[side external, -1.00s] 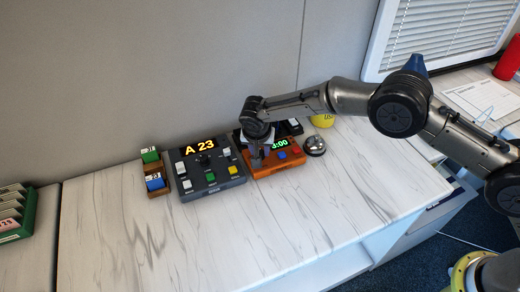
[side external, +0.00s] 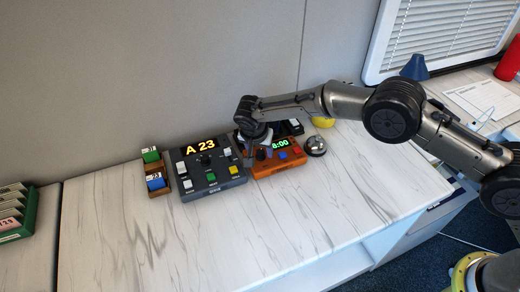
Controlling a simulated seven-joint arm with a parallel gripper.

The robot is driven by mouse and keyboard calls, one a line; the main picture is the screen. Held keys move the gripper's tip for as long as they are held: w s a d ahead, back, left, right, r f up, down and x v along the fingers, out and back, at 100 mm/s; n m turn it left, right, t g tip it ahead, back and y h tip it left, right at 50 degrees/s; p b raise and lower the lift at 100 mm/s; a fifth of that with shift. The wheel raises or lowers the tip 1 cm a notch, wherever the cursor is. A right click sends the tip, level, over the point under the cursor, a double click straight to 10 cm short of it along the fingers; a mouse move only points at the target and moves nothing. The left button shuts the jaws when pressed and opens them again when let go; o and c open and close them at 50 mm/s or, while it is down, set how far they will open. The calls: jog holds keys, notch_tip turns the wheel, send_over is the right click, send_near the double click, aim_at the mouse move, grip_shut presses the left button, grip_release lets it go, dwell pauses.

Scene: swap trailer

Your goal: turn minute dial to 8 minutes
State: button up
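An orange timer box (side external: 284,168) sits on the counter, with a green display (side external: 280,143) that reads 8:00. A dark round dial (side external: 261,155) is on the left of its face, with blue (side external: 283,156) and red (side external: 297,149) buttons to its right. My gripper (side external: 251,156) points down at the left end of the timer, just above and beside the dial. The fingers are small here and partly overlap the timer, so I cannot tell their opening or whether they touch the dial.
A grey control panel (side external: 212,187) showing A 23 stands close on the left. A wooden holder (side external: 158,186) with green and blue blocks is beyond it. A silver bell (side external: 315,146) is right of the timer. The counter's front (side external: 270,220) is clear.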

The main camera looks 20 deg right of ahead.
jog(key=shift+o, duration=0.2)
jog(key=v, duration=1.3)
jog(key=shift+s+r, duration=0.15)
jog(key=shift+r, duration=0.2)
